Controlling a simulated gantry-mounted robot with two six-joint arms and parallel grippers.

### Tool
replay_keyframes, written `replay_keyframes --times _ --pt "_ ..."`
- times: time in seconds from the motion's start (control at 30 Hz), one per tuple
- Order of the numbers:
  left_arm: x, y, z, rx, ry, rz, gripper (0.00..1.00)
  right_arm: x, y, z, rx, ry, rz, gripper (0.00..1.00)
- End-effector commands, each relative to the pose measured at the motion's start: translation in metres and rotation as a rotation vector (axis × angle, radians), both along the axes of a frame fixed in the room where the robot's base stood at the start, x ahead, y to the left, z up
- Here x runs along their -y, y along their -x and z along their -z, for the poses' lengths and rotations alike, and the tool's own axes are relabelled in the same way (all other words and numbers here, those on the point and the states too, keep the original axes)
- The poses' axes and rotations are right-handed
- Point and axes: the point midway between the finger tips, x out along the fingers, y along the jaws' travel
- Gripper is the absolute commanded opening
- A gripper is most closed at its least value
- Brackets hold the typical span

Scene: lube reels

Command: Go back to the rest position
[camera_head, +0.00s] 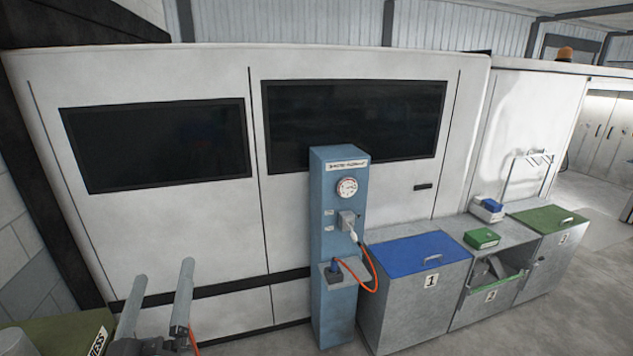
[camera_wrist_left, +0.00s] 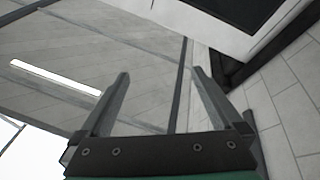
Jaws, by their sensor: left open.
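My left gripper (camera_head: 163,271) is at the lower left of the head view, with its two grey fingers pointing up and spread apart. It is open and nothing is between the fingers. In the left wrist view the same gripper (camera_wrist_left: 160,72) shows its fingers apart against the ceiling and the top of a pale wall. My right gripper is not in view.
A blue post (camera_head: 334,235) with a gauge and an orange hose (camera_head: 374,268) stands before the white machine (camera_head: 200,225). Right of it are a blue-lidded bin (camera_head: 405,253), an open middle bin and a green-lidded bin (camera_head: 545,217). A green-topped thing (camera_head: 60,338) is at lower left.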

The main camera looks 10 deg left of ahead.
Motion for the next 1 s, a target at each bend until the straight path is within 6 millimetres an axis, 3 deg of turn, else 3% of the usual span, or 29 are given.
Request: replay_keyframes --times 0.03,0.1,0.2,0.33,0.4,0.5,1.0 --pt "0.013 0.005 -0.054 0.079 -0.009 0.037 1.00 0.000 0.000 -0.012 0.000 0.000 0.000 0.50" --pt "0.032 0.016 -0.113 0.175 -0.029 0.088 1.00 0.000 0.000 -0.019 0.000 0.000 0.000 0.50" --pt "0.059 0.043 -0.191 0.308 -0.078 0.159 1.00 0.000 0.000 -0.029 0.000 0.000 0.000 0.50" --pt "0.089 0.090 -0.262 0.449 -0.190 0.223 1.00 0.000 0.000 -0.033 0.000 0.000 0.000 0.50" --pt "0.105 0.108 -0.269 0.464 -0.295 0.240 1.00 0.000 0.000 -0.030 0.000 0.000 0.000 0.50" --pt "0.114 0.105 -0.263 0.424 -0.396 0.220 1.00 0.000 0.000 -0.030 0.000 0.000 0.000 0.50" --pt "0.113 0.103 -0.262 0.409 -0.429 0.191 1.00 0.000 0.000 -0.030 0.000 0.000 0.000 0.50"
